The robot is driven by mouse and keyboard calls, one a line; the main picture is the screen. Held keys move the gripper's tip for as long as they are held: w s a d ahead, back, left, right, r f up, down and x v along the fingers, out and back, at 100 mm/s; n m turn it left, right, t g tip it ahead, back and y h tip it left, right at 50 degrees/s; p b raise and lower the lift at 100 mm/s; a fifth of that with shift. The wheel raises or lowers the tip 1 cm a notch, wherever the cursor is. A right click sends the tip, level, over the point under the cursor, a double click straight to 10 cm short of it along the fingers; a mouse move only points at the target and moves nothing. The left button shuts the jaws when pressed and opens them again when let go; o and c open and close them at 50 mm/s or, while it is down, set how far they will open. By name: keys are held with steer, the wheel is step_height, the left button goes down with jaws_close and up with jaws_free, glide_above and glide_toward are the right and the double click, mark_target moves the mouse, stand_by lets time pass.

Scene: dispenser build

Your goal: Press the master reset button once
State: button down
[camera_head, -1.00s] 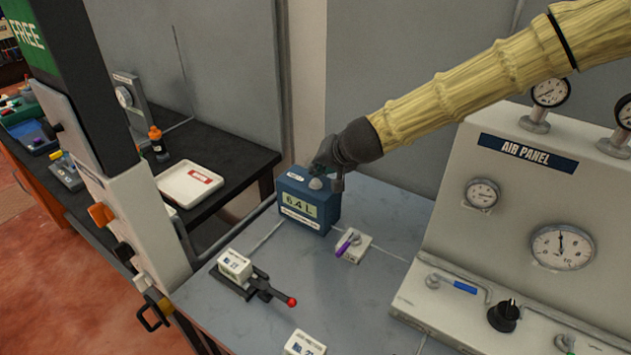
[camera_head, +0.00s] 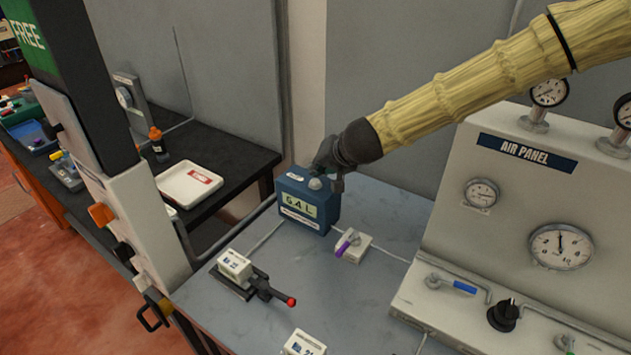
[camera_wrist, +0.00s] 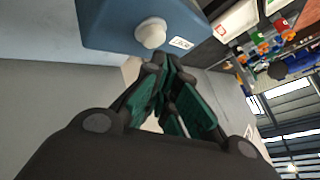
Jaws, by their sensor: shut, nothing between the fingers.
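A blue box (camera_head: 308,212) with a display that seems to read 6.4 L stands on the grey bench. A white domed button (camera_head: 316,183) sits on its top, and it also shows in the wrist view (camera_wrist: 151,33) beside a small white label (camera_wrist: 181,43). The label is too small to read, so I cannot tell whether this is the master reset button. My gripper (camera_head: 322,170) is at the box's top, just behind the button. In the wrist view my gripper (camera_wrist: 162,68) is shut and empty, its fingertips close below the button; I see no clear contact.
A small white block with a purple lever (camera_head: 349,246) stands right of the box. A red-tipped lever unit (camera_head: 262,286) is in front. The air panel (camera_head: 528,152) with gauges rises at right. A white tray (camera_head: 188,185) lies on the black bench at left.

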mark_target(319, 180)
steer(key=shift+f+b, duration=0.3)
steer(key=shift+f, duration=0.45)
stand_by(1.0)
steer(key=shift+r, duration=0.1)
steer(key=shift+r+p, duration=0.8)
steer(key=shift+p, duration=0.05)
steer(key=shift+r+p, duration=2.25)
steer(key=shift+r, duration=0.25)
